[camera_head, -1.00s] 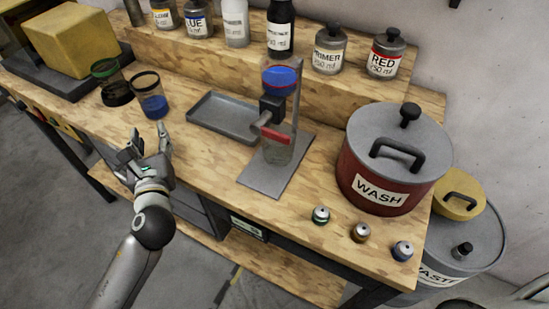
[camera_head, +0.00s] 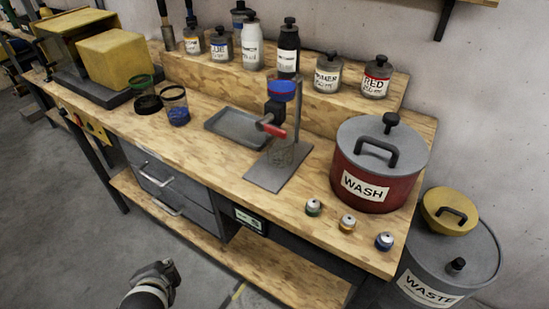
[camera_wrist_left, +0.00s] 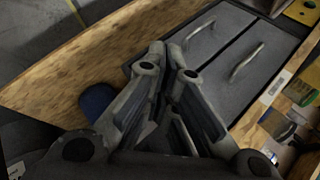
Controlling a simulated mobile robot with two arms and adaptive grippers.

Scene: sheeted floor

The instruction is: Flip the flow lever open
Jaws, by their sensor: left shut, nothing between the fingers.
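The flow lever is the red handle (camera_head: 272,130) on the viscosity-style stand (camera_head: 270,175) in the middle of the bench, in the head view. My left gripper (camera_head: 160,270) is low at the bottom of the head view, in front of the bench and well apart from the lever. In the left wrist view its fingers (camera_wrist_left: 172,58) are together with nothing between them. My right gripper is not in view.
A grey tray (camera_head: 235,127) lies left of the stand. The red WASH pot (camera_head: 372,185) and several small lidded jars (camera_head: 347,222) stand to the right. A cup with blue contents (camera_head: 178,115) is at the left. Drawers (camera_head: 170,180) face the gripper.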

